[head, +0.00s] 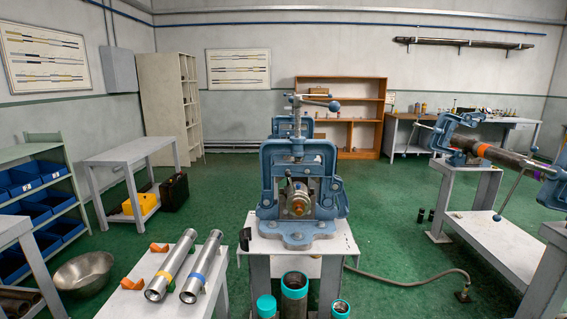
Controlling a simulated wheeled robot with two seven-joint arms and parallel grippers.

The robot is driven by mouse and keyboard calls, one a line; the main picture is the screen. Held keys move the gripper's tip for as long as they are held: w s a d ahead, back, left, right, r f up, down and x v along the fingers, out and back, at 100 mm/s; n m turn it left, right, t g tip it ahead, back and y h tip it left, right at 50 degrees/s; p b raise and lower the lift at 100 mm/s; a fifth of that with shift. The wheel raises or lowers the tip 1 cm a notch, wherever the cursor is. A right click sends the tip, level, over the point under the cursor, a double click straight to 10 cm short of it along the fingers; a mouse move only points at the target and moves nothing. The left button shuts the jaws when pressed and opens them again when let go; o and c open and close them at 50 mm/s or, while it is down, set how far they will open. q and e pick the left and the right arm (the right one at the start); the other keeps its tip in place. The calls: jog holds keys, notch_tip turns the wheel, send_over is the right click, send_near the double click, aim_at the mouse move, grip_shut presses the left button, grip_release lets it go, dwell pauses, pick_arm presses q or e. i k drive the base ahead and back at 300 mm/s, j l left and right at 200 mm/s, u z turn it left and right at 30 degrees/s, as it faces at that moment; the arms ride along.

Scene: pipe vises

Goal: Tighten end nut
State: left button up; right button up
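A blue pipe vise (269,181) stands upright on a small white stand straight ahead. A metal fitting with a brass-coloured round end (299,206) sits in the vise's jaws and faces me. It may be the end nut, but it is too small to tell. A screw with a cross handle (298,101) rises from the top of the vise. Neither of my grippers is in view, and nothing of my arms shows near the vise.
Two steel pipes (172,265) (204,266) with orange and blue bands lie on a white table at the left. Teal-rimmed cylinders (294,293) stand below in front. A second vise bench (461,178) holds a pipe at the right. A hose (410,284) crosses the green floor.

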aim_at(288, 174)
jog(key=j+u, duration=0.6)
jog(key=u, duration=0.2)
jog(key=j+u, duration=0.6)
jog(key=u, duration=0.15)
jog(key=i+j+u, duration=0.2)
jog(key=i+j, duration=0.2)
jog(key=i+j+u, duration=0.2)
jog(key=i+j, duration=0.15)
jog(key=i+j+u, duration=0.2)
jog(key=i, duration=0.4)
jog(key=i+l+z, duration=0.1)
jog(key=i+z, duration=0.7)
jog(key=z, duration=0.15)
jog(key=i+j+z, duration=0.2)
jog(key=i+z, duration=0.25)
jog(key=i+l+z, duration=0.2)
jog(key=i+z, duration=0.2)
jog(key=i, duration=0.15)
jog(key=i+z, duration=0.4)
jog(key=i+j+z, duration=0.1)
jog(key=i+z, duration=0.3)
jog(key=i, duration=0.25)
jog(key=i+z, duration=0.7)
jog(key=z, duration=0.25)
jog(key=i+j+z, duration=0.2)
jog(key=z, duration=0.25)
jog(key=i+j+z, duration=0.45)
jog(key=k+l, duration=0.1)
